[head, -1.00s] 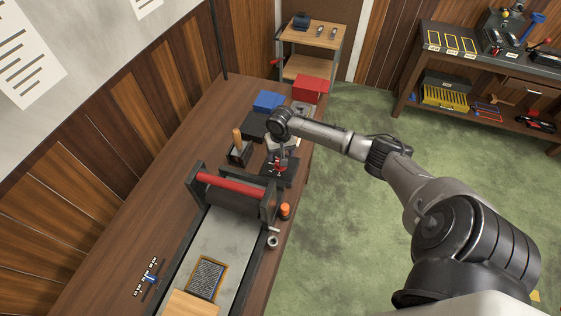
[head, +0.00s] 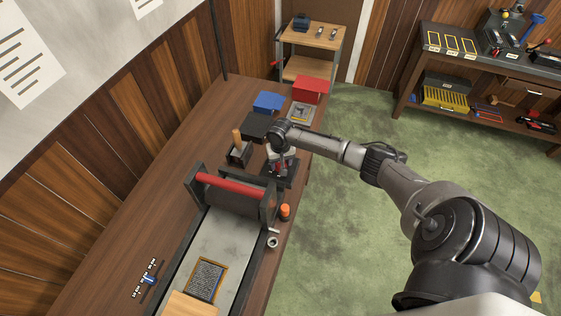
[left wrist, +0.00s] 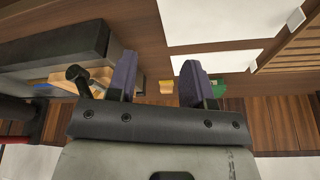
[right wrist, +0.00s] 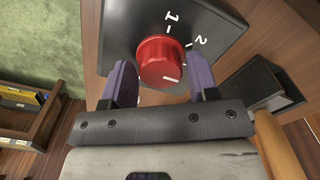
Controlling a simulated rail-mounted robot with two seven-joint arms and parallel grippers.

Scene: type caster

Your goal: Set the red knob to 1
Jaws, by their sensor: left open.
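The red knob (right wrist: 160,62) sits on a black plate (right wrist: 205,25) marked with white 1 and 2 in the right wrist view. The knob's white line is on its lower right side, on the far side of the 2 from the 1. My right gripper (right wrist: 160,68) is open, with a finger on either side of the knob; I see no clear contact. In the head view this gripper (head: 282,162) is over the dark device (head: 291,180) and largely covers it. My left gripper (left wrist: 158,78) is open and empty in the left wrist view.
A press with a red roller handle (head: 231,187) stands in front of the device. An orange-capped bottle (head: 285,212) is beside it. A dark holder with a wooden handle (head: 238,151), a blue box (head: 268,102) and a red box (head: 307,89) stand nearby. The bench's left side is mostly clear.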

